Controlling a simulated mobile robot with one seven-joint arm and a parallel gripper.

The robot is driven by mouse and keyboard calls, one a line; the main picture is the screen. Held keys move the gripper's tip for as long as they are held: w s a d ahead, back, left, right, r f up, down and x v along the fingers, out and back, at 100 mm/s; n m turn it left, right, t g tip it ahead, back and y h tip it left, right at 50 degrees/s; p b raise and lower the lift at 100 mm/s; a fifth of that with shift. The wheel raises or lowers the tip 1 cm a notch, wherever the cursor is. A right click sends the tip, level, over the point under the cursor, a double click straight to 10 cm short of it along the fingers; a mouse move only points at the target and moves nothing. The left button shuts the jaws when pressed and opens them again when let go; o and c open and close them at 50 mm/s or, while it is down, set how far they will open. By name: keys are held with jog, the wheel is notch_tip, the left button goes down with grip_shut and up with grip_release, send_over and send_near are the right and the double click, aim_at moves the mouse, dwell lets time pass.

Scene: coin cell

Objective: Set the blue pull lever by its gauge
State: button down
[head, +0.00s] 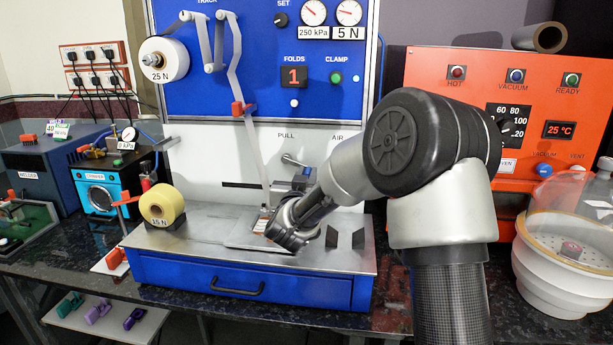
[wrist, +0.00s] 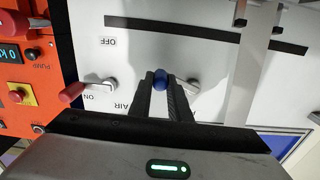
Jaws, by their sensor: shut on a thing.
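My gripper (wrist: 161,88) has its dark fingers closed around the blue knob (wrist: 160,79) of the pull lever in the wrist view. The lever's metal arm (wrist: 187,87) runs from the knob to its pivot on the white panel, at right there. In the head view the metal lever (head: 294,160) shows under the PULL label, and my gripper (head: 305,172) is at its right end.
A red-handled AIR lever (wrist: 72,92) is close beside my gripper in the wrist view. A strip of web (head: 255,160) hangs down the panel left of the lever. A steel deck (head: 190,237) on a blue drawer unit is below my arm.

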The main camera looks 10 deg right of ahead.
aim_at(306, 172)
notch_tip(306, 172, up, 3)
jog(key=n+p, duration=0.2)
jog(key=n, duration=0.2)
jog(key=shift+n+p, duration=0.3)
jog(key=shift+n, duration=0.1)
jog(key=shift+a+r+n+p, duration=0.1)
jog(key=shift+r+n+p, duration=0.5)
jog(key=shift+n, duration=0.35)
jog(key=shift+a+r+n+p, duration=0.1)
jog(key=shift+r+n+p, duration=0.3)
jog(key=shift+n+p, duration=0.45)
jog(key=c, duration=1.6)
grip_release()
jog(key=shift+c, duration=0.2)
jog(key=v, duration=1.7)
jog(key=shift+s, duration=0.15)
